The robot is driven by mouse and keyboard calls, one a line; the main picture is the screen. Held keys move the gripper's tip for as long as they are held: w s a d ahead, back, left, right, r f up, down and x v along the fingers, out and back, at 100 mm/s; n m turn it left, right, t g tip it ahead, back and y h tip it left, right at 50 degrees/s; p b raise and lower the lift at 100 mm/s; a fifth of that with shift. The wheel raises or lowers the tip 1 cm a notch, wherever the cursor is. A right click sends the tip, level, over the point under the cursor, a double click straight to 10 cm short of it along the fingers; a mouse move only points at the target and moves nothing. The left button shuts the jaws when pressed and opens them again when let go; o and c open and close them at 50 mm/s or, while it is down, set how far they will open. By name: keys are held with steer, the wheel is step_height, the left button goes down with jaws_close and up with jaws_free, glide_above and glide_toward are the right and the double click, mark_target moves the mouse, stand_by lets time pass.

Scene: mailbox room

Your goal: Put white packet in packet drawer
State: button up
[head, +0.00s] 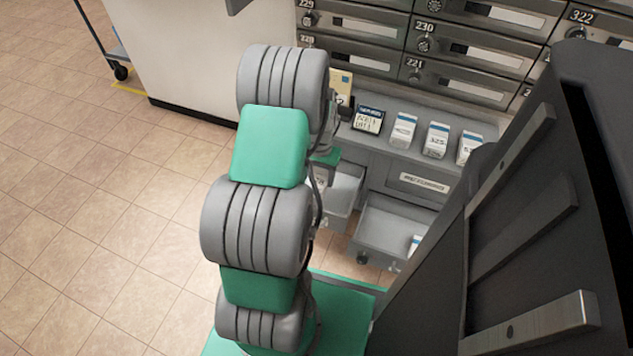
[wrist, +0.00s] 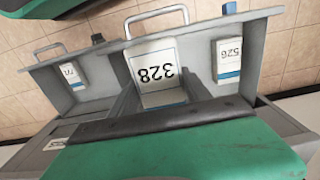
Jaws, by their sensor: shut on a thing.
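My gripper (wrist: 160,88) is shut on a white packet (wrist: 152,62) marked 328, with a blue band at one end. In the wrist view, the packet is between the two grey fingers, over an open grey drawer (wrist: 262,24). I cannot tell whether the packet touches the drawer floor. Packets marked 528 (wrist: 229,62) and another (wrist: 73,74) lie to either side. In the head view, my arm hides most of my gripper (head: 323,166) at the left open drawer (head: 347,190). A right open drawer (head: 378,222) holds a packet (head: 415,243).
Several white packets (head: 436,140) and a dark sign (head: 368,120) stand on the grey counter (head: 478,124) above the drawers. Mailboxes (head: 425,45) rise behind it. The tiled floor (head: 80,200) at the left is clear.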

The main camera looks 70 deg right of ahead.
steer(key=d+f+b, duration=0.3)
steer(key=d+f, duration=0.1)
steer(key=shift+s+d+f+b, duration=0.2)
steer(key=shift+f+b, duration=0.2)
steer(key=o, duration=1.6)
